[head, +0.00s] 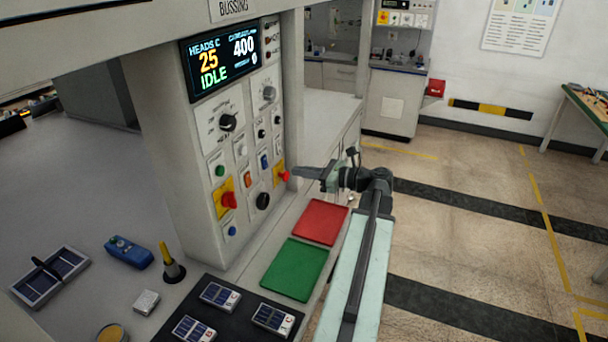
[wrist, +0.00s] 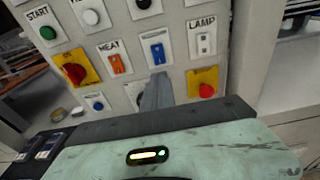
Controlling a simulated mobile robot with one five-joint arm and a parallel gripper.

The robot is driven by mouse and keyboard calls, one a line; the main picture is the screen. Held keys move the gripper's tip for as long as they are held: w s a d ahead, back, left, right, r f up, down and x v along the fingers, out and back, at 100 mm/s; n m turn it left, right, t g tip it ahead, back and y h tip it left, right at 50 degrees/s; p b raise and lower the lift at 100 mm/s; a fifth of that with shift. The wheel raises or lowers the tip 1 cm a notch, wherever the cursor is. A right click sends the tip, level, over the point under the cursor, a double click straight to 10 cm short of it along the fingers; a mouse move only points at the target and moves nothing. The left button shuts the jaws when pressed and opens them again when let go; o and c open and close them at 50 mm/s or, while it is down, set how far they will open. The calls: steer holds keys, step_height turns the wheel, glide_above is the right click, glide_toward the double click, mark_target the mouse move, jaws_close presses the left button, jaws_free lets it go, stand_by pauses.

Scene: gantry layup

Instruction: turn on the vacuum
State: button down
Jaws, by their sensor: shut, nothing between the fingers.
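The control panel (head: 243,145) stands upright on the grey column; no label reading vacuum is legible to me. In the wrist view a blue rocker (wrist: 157,55) sits between the orange HEAT rocker (wrist: 116,63) and the white LAMP switch (wrist: 203,43); the print above the blue one is too small to read. The blue rocker also shows in the head view (head: 264,160). My gripper (head: 298,173) is shut and empty, pointing at the panel's lower right. In the wrist view its fingers (wrist: 157,88) show just below the blue rocker; I cannot tell whether they touch the panel.
A red knob on yellow (wrist: 206,90) sits right of my fingers, and a red mushroom button (wrist: 75,73) sits left. The display (head: 222,60) reads IDLE. Red (head: 320,221) and green (head: 293,269) pads lie below. Open floor is at right.

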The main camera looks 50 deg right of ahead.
steer(key=b+x, duration=0.1)
steer(key=x, duration=0.8)
steer(key=shift+f, duration=0.1)
steer(key=shift+w+a+f+b, duration=0.1)
steer(key=shift+w+a+b, duration=0.15)
steer(key=shift+a+b, duration=0.05)
steer(key=shift+s+d, duration=0.15)
steer(key=shift+d, duration=0.05)
steer(key=b, duration=0.2)
glide_toward(266, 168)
steer(key=s+d+f, duration=0.2)
steer(key=s, duration=0.4)
steer(key=shift+s+f, duration=0.15)
steer(key=shift+s, duration=0.2)
